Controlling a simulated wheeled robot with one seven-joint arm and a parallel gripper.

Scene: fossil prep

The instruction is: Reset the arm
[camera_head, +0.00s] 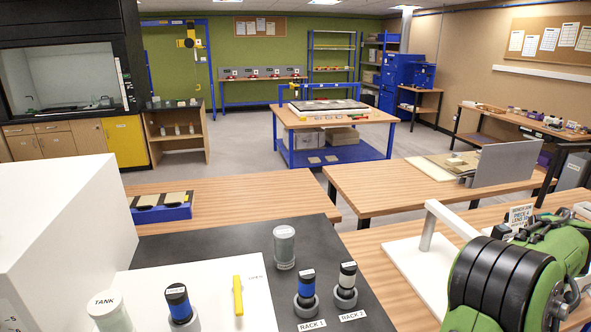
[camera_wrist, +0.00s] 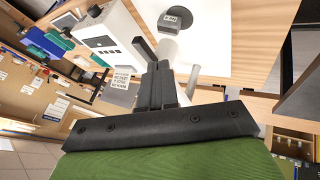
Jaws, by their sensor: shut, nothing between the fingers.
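My gripper (camera_wrist: 159,78) shows in the wrist view as dark fingers close together, shut with nothing between them. Behind the fingers lies a white surface (camera_wrist: 215,45) with a dark-capped, labelled item (camera_wrist: 176,20) on it. A white box-shaped device (camera_wrist: 105,35) is left of the fingers. In the head view my green and black arm (camera_head: 500,283) is folded at the lower right, over a wooden bench. My fingertips cannot be made out in that view.
Floor beyond the benches is open.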

